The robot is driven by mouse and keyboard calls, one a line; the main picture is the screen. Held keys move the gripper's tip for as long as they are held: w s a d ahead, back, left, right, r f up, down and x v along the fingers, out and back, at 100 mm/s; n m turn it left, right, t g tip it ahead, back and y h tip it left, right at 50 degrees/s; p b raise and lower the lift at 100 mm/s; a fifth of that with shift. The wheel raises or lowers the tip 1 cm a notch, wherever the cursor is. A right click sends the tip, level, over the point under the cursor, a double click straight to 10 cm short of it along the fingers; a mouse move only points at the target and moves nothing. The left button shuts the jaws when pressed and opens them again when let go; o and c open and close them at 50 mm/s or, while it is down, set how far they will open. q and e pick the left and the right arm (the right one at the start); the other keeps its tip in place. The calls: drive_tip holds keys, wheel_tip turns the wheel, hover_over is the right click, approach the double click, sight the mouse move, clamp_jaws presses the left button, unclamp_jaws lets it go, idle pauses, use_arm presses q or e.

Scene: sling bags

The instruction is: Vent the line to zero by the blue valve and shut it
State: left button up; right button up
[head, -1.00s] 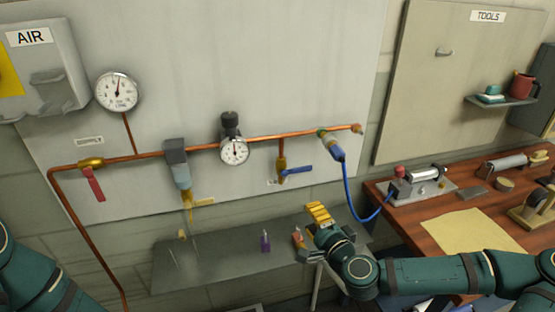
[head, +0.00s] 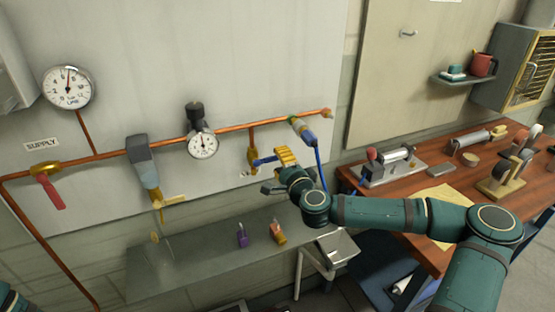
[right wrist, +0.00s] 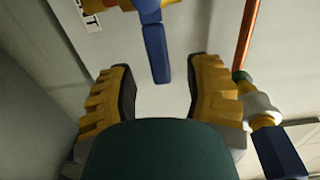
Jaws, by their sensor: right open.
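The blue valve (head: 266,160) hangs on a short drop from the copper pipe, on a brass body (head: 252,160). Its blue handle points right in the head view. In the right wrist view the blue handle (right wrist: 155,50) lies ahead, between the lines of the two fingers and beyond their tips. My right gripper (head: 278,166) is open, close to the handle's end; its yellow ribbed fingers show in the right wrist view (right wrist: 163,85). I cannot tell whether they touch the handle. A regulator gauge (head: 202,145) and a larger line gauge (head: 67,87) show needles near upright. My left gripper is out of view.
A red supply valve (head: 48,190) and a filter (head: 143,163) sit left on the pipe. A blue hose with a coupler (head: 301,130) hangs just right of my gripper. A wooden bench (head: 425,185) stands right.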

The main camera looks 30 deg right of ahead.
drive_tip(key=shift+w, duration=1.25)
drive_tip(key=shift+c, duration=0.4)
clamp_jaws()
drive_tip(key=shift+r, duration=0.1)
